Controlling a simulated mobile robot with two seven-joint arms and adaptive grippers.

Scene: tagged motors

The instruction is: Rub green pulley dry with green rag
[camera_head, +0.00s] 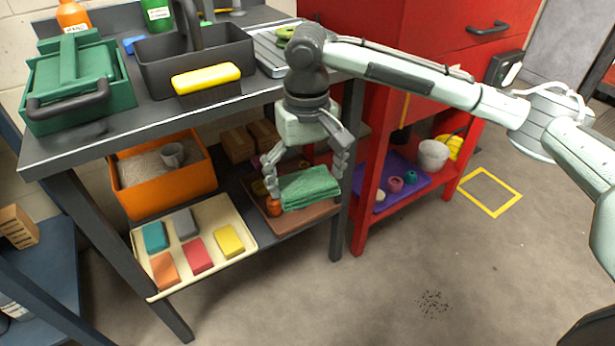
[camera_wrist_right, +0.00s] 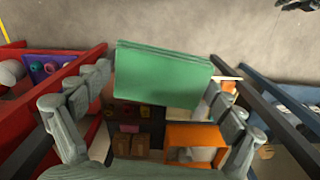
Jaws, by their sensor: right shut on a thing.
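The green rag (camera_head: 310,188), a folded cloth, is held between the fingers of my right gripper (camera_head: 306,180). It hangs in the air at the front of the grey workbench, above the lower shelf. The rag (camera_wrist_right: 162,75) also fills the top middle of the right wrist view, with fingers on both sides. A green round thing (camera_head: 285,32), perhaps the green pulley, lies on a grey tray on the bench top, partly hidden by my right arm. A small teal round piece (camera_head: 410,177) lies on a purple mat in the red cabinet. My left gripper is not in view.
The bench top holds a green toolbox (camera_head: 80,85), a dark caddy (camera_head: 165,60) and a yellow sponge (camera_head: 206,79). The lower shelf has an orange bin (camera_head: 200,180), a cream tray (camera_head: 245,245) of coloured blocks and a brown tray (camera_head: 290,226). Floor at right is mostly clear.

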